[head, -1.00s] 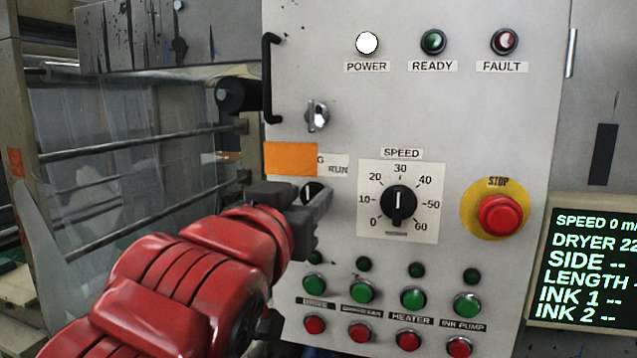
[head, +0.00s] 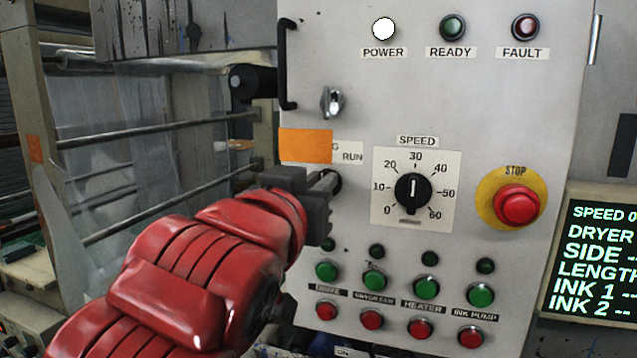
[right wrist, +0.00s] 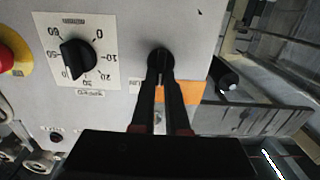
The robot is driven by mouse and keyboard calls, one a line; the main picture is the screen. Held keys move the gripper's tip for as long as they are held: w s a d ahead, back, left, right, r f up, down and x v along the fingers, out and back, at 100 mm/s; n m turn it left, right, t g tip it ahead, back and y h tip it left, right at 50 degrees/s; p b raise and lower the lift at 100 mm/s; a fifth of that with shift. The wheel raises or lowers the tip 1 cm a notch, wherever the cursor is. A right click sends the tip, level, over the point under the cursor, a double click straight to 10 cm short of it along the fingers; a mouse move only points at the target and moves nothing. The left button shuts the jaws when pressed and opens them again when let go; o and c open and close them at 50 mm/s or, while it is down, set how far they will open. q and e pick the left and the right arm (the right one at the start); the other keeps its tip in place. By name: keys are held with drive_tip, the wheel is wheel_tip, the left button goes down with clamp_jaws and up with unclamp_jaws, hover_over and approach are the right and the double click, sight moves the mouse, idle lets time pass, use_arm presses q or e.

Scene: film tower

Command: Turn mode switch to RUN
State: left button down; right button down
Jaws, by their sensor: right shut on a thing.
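The mode switch is a black round knob below the RUN label (head: 352,157). In the head view it is mostly hidden behind my right gripper (head: 322,190). The right wrist view shows the black mode switch (right wrist: 160,58) between the fingertips of my right gripper (right wrist: 160,82), which is shut on it. An orange tag (head: 305,146) covers part of the label above the switch; the label's left part is hidden except for a letter G. The switch's pointer direction cannot be told. My left gripper is not in view.
The speed dial (head: 413,193) sits just right of the switch, with the red STOP button (head: 515,205) farther right. Green (head: 426,287) and red (head: 421,328) push buttons line the panel below. A black door handle (head: 287,65) and a key lock (head: 333,102) are above.

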drive_tip(key=m+b, duration=0.1)
drive_tip(key=m, duration=0.2)
drive_tip(key=m+b, duration=0.1)
drive_tip(key=m, duration=0.2)
drive_tip(key=m+b, duration=0.1)
drive_tip(key=m, duration=0.1)
drive_tip(key=shift+s+d+f+m+b, duration=0.1)
drive_tip(key=shift+d+f+m+b, duration=0.05)
drive_tip(key=shift+d+m+b, duration=0.25)
idle(0.5)
drive_tip(key=c, duration=0.9)
unclamp_jaws()
